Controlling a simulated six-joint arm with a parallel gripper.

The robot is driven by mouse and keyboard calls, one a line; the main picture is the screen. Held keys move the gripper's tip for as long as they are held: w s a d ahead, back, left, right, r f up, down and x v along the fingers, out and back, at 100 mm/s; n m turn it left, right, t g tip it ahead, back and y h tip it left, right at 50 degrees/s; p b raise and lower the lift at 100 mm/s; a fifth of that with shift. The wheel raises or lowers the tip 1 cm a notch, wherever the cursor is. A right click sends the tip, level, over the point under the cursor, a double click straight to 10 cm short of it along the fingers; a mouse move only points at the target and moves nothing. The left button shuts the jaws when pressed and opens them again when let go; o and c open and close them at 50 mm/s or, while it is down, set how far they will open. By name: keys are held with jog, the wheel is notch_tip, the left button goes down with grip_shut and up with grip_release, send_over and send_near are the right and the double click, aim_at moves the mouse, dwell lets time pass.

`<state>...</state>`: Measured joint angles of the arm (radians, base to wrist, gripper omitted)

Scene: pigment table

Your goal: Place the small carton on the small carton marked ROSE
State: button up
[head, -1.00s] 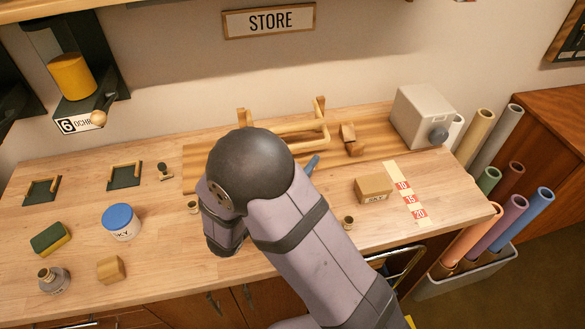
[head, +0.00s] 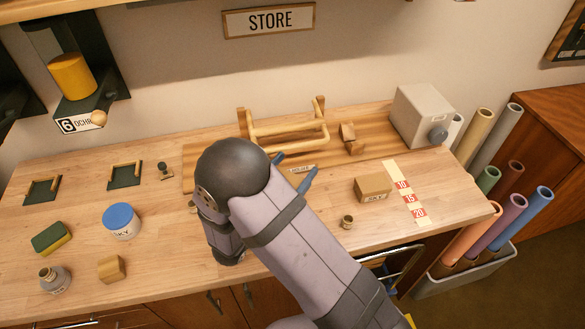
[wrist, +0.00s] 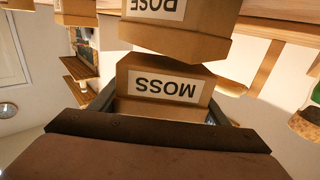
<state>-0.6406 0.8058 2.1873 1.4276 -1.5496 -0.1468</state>
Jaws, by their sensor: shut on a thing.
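In the wrist view, which shows the lettering upside down, a small brown carton marked MOSS (wrist: 165,86) sits between the fingers of my gripper (wrist: 160,108). The gripper is shut on it. A second small carton marked ROSE (wrist: 185,30) is just beyond its upper picture edge, partly cut off by the frame. I cannot tell whether the two touch. In the head view my arm hides both cartons; only the blue fingertips of my gripper (head: 294,168) show, near the striped wooden board.
Another carton (head: 373,187) stands right of my arm beside a strip marked 10, 15, 20 (head: 409,199). A wooden rack (head: 285,130) stands at the back. A blue-lidded tub (head: 121,221), a sponge (head: 51,237) and a wooden block (head: 111,269) lie at the left.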

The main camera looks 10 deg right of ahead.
jog(key=shift+f+b, duration=0.3)
jog(key=shift+f, duration=0.2)
jog(key=shift+s, duration=0.1)
jog(key=o, duration=1.1)
jog(key=shift+f, duration=0.1)
jog(key=shift+r+p, duration=0.3)
jog(key=shift+p, duration=0.05)
jog(key=b+v, duration=0.1)
jog(key=v, duration=0.3)
jog(key=b+v, duration=0.1)
jog(key=v, duration=0.3)
jog(key=r+b+v, duration=0.1)
jog(key=v, duration=0.3)
